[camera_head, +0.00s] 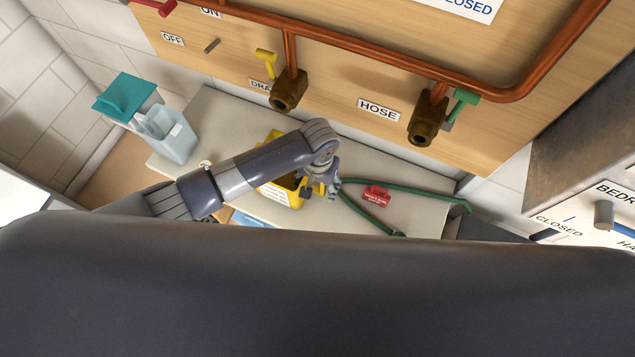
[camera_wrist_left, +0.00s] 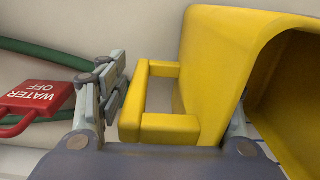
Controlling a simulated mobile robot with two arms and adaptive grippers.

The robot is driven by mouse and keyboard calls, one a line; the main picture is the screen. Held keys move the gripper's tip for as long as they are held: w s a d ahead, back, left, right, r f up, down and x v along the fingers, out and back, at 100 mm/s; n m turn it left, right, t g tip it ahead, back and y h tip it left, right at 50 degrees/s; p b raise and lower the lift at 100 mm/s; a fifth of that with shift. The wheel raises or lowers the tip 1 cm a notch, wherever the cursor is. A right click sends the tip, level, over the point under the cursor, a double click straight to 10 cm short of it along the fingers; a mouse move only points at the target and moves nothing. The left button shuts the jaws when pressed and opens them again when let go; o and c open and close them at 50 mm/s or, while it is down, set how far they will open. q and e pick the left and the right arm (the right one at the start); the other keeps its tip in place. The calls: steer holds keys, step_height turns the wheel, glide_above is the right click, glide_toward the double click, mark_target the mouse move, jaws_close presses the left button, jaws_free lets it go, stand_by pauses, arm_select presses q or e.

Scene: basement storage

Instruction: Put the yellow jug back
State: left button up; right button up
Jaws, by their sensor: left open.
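The yellow jug (camera_head: 269,190) stands on the pale bench top (camera_head: 225,110) below the pipe board, partly hidden by my left arm in the head view. In the left wrist view the jug (camera_wrist_left: 215,60) fills the right side, with its open mouth facing right and its square handle (camera_wrist_left: 160,128) facing left. My left gripper (camera_head: 326,188) is open at the handle side of the jug. In the wrist view one finger is just left of the handle and the other shows near the jug's body, so the handle lies between them. Contact cannot be told. My right gripper is not in view.
A red tag (camera_head: 377,195) reading "WATER OFF" and a green hose (camera_head: 410,190) lie just right of the gripper. Brass valves (camera_head: 288,90) and copper pipes (camera_head: 400,72) project above the bench.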

arm_select(q)
step_height(320, 180, up, 12)
steer(key=shift+r+b, duration=0.15)
steer(key=shift+b, duration=0.2)
steer(key=shift+s, duration=0.15)
stand_by(0.6)
